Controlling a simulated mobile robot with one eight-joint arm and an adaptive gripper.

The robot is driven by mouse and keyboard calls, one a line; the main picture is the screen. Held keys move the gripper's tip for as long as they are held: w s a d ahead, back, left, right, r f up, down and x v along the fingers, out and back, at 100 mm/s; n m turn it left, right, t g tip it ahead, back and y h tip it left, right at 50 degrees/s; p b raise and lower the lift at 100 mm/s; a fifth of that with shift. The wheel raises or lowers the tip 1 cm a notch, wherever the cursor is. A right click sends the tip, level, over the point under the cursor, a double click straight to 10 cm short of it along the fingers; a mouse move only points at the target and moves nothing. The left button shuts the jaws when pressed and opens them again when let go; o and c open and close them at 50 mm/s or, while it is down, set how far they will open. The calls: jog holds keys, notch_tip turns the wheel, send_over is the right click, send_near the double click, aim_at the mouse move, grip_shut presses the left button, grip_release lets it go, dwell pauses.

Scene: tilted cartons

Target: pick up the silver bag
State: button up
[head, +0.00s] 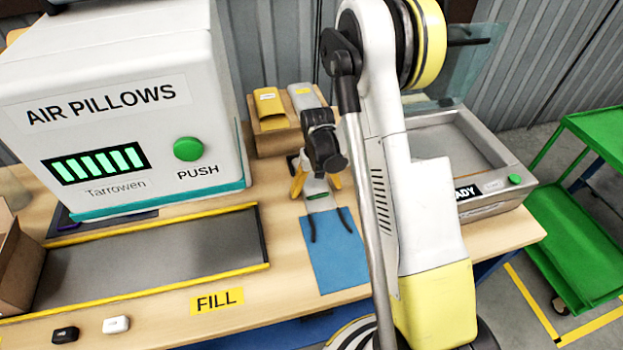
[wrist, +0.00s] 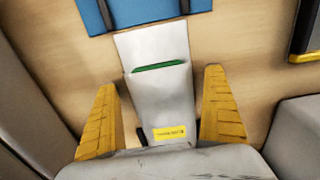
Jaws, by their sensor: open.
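A silver-grey bag with a green strip and a yellow label lies on the wooden table in the wrist view (wrist: 165,100). In the head view, part of this bag (head: 320,204) shows below my gripper. My gripper (head: 316,186) is open, with one yellow finger on each side of the bag in the wrist view (wrist: 160,82). Gaps show between the fingers and the bag, and I cannot tell the height between them. The bag's near end is hidden by my gripper's palm. Another grey packet with a yellow label (head: 303,93) stands in a brown holder behind.
A blue flat piece with dark straps (head: 335,262) lies just in front of the bag. A yellow packet (head: 268,104) sits in the brown holder (head: 275,143). The air pillow machine (head: 120,100) stands left, a metal tray machine (head: 465,150) right. A green cart (head: 570,235) is beyond.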

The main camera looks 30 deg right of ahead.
jog(key=c, duration=1.1)
jog(key=shift+r, duration=0.1)
